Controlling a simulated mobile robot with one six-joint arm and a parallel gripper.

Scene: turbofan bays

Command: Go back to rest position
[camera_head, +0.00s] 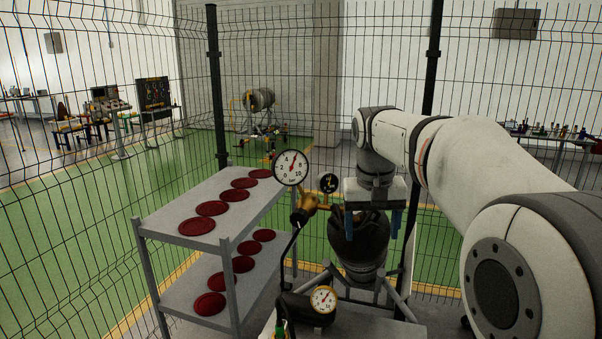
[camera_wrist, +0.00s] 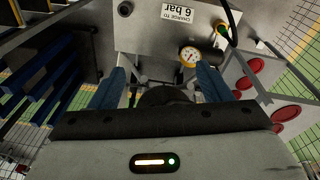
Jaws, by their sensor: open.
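My gripper (camera_head: 372,222) hangs from my arm with its two blue fingers apart, pointing down. In the head view the fingers appear in front of or around the top of a dark rounded vessel (camera_head: 362,255); I cannot tell whether they touch it. The wrist view shows my gripper (camera_wrist: 160,86) with its fingers spread and a dark round shape (camera_wrist: 165,96) partly hidden behind the gripper body. No object is visibly clamped between the fingers.
A large pressure gauge (camera_head: 291,167) and brass fitting (camera_head: 308,207) stand left of my gripper. A smaller gauge (camera_head: 323,299) sits lower, near a "CHARGE TO 6 bar" label (camera_wrist: 177,14). A grey shelf (camera_head: 190,241) holds several red discs. Wire fencing (camera_head: 280,60) encloses the area.

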